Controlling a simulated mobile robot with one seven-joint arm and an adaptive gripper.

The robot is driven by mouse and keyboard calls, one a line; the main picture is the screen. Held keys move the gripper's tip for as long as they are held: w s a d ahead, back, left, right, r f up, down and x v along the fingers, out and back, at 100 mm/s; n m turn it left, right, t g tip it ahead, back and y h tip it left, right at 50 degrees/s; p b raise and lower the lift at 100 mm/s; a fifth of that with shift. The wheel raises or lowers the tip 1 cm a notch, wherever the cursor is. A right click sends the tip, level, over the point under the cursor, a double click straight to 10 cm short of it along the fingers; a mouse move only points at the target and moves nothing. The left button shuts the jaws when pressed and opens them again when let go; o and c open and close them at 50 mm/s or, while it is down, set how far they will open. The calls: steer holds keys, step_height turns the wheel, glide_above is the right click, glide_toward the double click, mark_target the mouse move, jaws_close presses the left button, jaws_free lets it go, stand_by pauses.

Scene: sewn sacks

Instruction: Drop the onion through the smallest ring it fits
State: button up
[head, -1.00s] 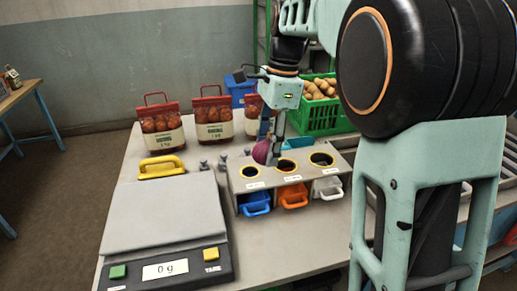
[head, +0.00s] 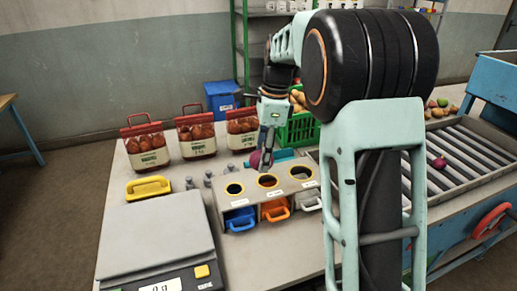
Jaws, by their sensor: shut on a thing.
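My gripper (head: 263,159) is shut on a purple-red onion (head: 254,160), partly hidden by the fingers. They are at the back edge of the sorting stand, behind the middle ring in the picture; their height above the stand is hard to tell. The stand (head: 250,191) has three rings in its top: a small left ring (head: 234,189), a middle ring (head: 267,181) and a larger right ring (head: 300,173). Below them are a blue drawer (head: 240,219), an orange drawer (head: 275,209) and a white drawer (head: 311,203).
A scale (head: 155,240) stands front left, with a yellow-handled thing (head: 148,187) behind it. Sacks with red tops (head: 147,146) line the back left. Small grey weights (head: 208,180) stand left of the rings. A green crate (head: 299,127) is behind; a roller conveyor (head: 450,165) lies right.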

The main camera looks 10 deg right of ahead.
steer(key=w+d+f+m, duration=0.2)
steer(key=w+f, duration=0.3)
steer(key=f, duration=0.5)
steer(key=shift+w+d+m, duration=0.3)
steer(key=shift+d, duration=0.15)
steer(key=shift+r, duration=0.1)
steer(key=o, duration=1.4)
step_height(320, 180, up, 12)
steer(key=d, duration=0.1)
steer(key=shift+s+d, duration=0.2)
steer(key=shift+d, duration=0.2)
